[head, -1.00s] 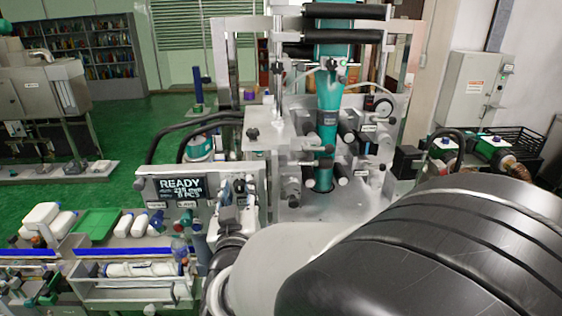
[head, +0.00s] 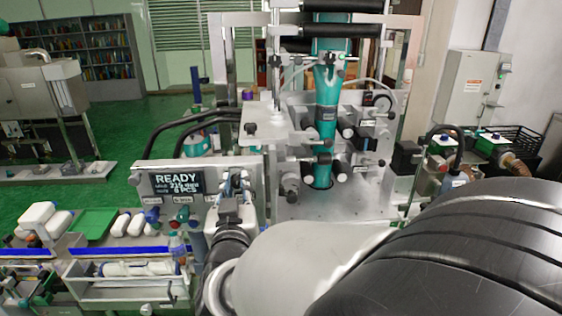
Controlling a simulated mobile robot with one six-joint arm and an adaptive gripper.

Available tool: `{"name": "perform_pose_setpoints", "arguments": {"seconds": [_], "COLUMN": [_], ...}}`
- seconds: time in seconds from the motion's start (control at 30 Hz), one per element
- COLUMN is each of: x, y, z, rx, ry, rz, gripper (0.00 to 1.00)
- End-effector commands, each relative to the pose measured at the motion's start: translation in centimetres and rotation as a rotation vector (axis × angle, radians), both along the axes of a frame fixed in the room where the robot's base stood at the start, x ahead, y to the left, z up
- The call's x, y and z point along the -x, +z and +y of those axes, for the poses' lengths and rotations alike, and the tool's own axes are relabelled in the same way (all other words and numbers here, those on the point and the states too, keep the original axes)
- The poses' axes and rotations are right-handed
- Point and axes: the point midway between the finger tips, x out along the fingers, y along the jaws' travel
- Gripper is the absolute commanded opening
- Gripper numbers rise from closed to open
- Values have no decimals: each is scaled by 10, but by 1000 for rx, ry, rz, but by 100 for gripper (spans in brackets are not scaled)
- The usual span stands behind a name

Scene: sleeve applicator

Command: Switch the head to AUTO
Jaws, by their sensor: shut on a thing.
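The control panel (head: 210,178) of the sleeve applicator stands left of centre, with a dark display (head: 177,183) whose top line reads READY. My gripper (head: 235,180) is at the right part of this panel, its fingers pointing at the panel face. It is shut on a small selector switch there, which the fingers hide. I cannot read the switch's position or its AUTO label. The applicator head (head: 325,120), with a teal sleeve film running down through it, stands behind and to the right.
Coloured knobs (head: 181,213) sit below the display. A conveyor with a blue rail (head: 120,252), white bottles (head: 127,224) and a green tray (head: 92,224) lies at the lower left. Black hoses (head: 190,128) curve behind the panel. My arm covers the lower right.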

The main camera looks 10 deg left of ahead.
Motion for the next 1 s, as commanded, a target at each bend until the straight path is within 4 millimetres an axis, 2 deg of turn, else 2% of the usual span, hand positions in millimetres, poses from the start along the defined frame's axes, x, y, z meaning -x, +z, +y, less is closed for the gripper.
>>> {"name": "perform_pose_setpoints", "arguments": {"seconds": [0.6,1.0], "x": [0,-1], "y": [-3,0], "z": [-1,-2], "rx": [-484,-641], "ry": [0,0], "rz": [112,151], "gripper": [0,0]}}
